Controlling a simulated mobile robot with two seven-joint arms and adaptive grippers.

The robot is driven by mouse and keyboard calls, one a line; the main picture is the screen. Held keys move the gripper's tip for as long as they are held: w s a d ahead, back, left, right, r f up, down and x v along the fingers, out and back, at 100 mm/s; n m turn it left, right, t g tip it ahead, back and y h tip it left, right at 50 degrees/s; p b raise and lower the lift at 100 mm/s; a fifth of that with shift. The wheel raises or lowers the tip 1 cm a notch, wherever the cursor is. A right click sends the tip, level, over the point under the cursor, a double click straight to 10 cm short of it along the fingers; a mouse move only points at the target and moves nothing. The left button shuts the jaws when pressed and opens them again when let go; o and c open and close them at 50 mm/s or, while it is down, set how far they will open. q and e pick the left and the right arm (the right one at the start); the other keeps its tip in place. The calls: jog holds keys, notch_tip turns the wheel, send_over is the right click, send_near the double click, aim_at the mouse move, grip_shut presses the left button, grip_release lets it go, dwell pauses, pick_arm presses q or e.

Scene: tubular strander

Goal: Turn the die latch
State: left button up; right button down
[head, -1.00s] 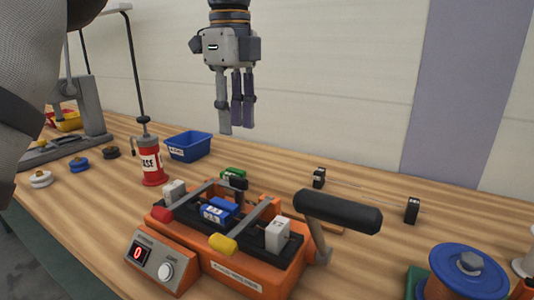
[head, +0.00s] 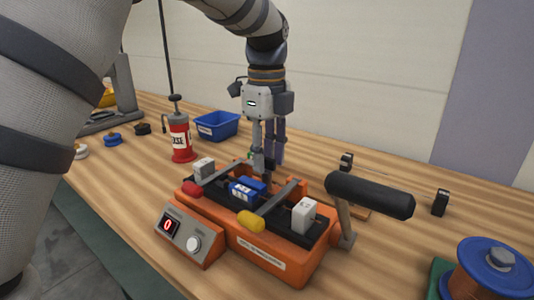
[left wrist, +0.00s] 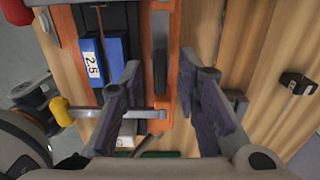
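The orange machine (head: 262,262) stands on the wooden bench with a blue die block (head: 243,191) in its black bed. In the left wrist view the die block (left wrist: 90,62) is marked "2.5". A dark upright piece, probably the die latch (left wrist: 160,70), sits on a grey strip along the machine's back edge. My left gripper (head: 268,166) points down at that back edge. In the left wrist view its fingers (left wrist: 159,70) are spread, with the dark piece between and beyond the tips; I cannot tell whether they touch it. My right gripper is not in view.
The machine carries a red-tipped lever (head: 191,188), a yellow-tipped lever (head: 250,219) and a large black handle (head: 370,195) at its right. A red canister (head: 180,138) and a blue bin (head: 217,126) stand behind left. A blue spool (head: 497,262) is at front right.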

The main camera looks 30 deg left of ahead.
pick_arm(q)
jog(key=shift+c, duration=0.2)
grip_shut()
jog(key=n, duration=1.7)
jog(key=shift+n, duration=0.4)
dwell(0.5)
